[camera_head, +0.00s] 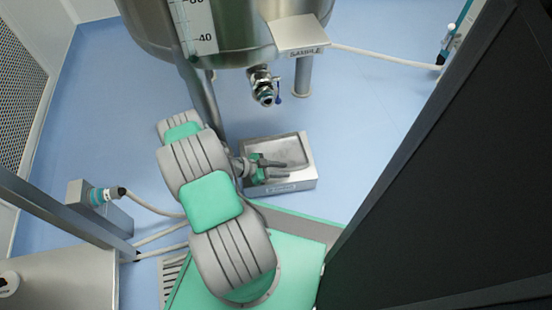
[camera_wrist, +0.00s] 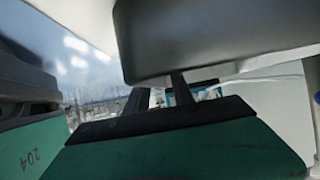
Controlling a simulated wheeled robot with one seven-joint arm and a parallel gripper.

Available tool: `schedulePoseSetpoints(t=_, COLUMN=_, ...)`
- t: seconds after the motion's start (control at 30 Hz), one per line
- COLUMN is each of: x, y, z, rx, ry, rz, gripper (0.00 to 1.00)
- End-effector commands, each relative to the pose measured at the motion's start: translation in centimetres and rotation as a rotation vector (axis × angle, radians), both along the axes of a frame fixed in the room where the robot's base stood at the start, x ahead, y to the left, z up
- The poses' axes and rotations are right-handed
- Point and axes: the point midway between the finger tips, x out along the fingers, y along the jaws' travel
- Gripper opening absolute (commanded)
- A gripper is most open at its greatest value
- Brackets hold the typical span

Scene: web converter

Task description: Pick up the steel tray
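The steel tray (camera_head: 290,152) is a shallow, shiny grey rectangle. It lies on top of a low metal block on the floor, below the large vessel. My gripper (camera_head: 268,168) is over the left part of the tray, and its arm comes in from the left. Its two dark and green fingers look apart, one above the other in the head view. In the wrist view, green finger pads (camera_wrist: 75,130) fill the lower part, with a blurred shiny surface between and behind them. I cannot tell whether a tray edge lies between the fingers. My gripper hides the tray's left end.
The metal block (camera_head: 283,186) carries a label on its front. The steel vessel (camera_head: 230,35) with a valve (camera_head: 264,88) and a SAMPLE shelf (camera_head: 299,33) stands behind. A black panel (camera_head: 450,170) closes off the right. Blue floor (camera_head: 365,115) is free right of the block.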

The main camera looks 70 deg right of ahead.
Motion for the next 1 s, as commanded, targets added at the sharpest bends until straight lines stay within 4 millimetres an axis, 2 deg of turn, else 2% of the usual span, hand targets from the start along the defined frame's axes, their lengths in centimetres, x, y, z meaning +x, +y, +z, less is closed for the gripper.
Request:
schedulePoseSetpoints(t=0.17, x=0.05, y=0.01, z=0.10, rx=0.000, ry=0.000, rz=0.001, gripper=0.28)
schedulePoseSetpoints(t=0.5, x=0.08, y=0.02, z=0.10, rx=0.001, ry=0.000, rz=0.000, gripper=0.00)
schedulePoseSetpoints(t=1.0, x=0.11, y=0.02, z=0.09, rx=0.001, ry=-0.001, rz=0.001, gripper=0.00)
